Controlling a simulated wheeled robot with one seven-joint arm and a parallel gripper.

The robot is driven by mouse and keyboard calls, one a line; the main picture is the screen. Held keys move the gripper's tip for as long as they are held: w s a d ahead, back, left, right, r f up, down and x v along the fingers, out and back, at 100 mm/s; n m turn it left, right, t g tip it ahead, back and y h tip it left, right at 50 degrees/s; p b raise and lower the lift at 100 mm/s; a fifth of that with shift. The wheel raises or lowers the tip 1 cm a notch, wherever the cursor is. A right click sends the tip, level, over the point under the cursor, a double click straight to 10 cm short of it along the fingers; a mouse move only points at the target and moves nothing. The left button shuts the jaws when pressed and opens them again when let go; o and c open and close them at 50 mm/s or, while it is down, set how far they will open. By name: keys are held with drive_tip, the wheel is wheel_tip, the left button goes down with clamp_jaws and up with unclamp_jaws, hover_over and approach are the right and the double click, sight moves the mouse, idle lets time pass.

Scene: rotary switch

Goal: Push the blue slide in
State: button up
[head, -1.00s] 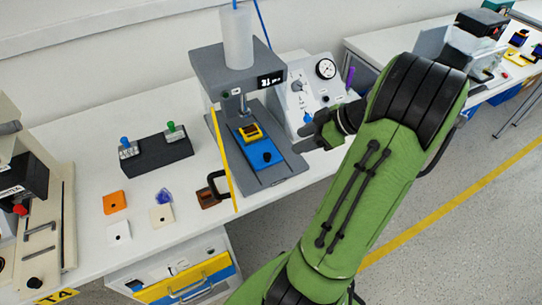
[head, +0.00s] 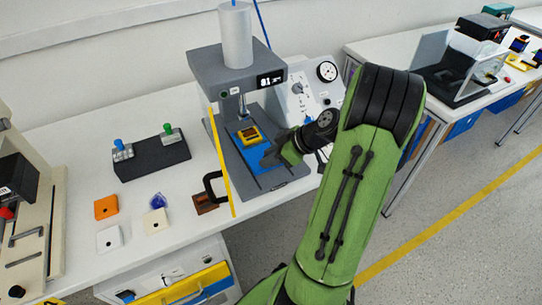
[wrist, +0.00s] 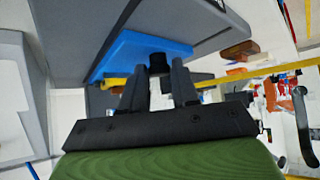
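The blue slide (head: 256,160) lies on the grey base of the press, partly out at the front, with a yellow-framed piece (head: 248,136) on it. My gripper (head: 281,156) is at the slide's front right and hides part of it, including its black knob. In the wrist view the blue slide (wrist: 140,50) is just ahead of my gripper (wrist: 160,78). Its black knob (wrist: 158,63) shows in the gap between the two fingertips. The fingers are apart and hold nothing; I cannot tell whether they touch the knob.
The grey press (head: 222,70) stands over the slide. A yellow guard edge (head: 222,165) with a black handle (head: 208,188) is on its left. A panel with a gauge (head: 327,71) stands close on the right. Loose coloured plates lie at the left front.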

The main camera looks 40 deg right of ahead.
sight(253, 151)
clamp_jaws()
drive_tip(key=w, duration=0.2)
drive_tip(key=w+d, duration=0.1)
drive_tip(key=w, duration=0.1)
drive_tip(key=shift+d+p, duration=0.15)
drive_tip(key=shift+p, duration=0.2)
drive_tip(key=shift+r, duration=0.1)
drive_tip(key=shift+o, duration=0.6)
unclamp_jaws()
drive_tip(key=o, duration=0.3)
drive_tip(key=shift+w, duration=0.15)
drive_tip(key=shift+o, duration=0.2)
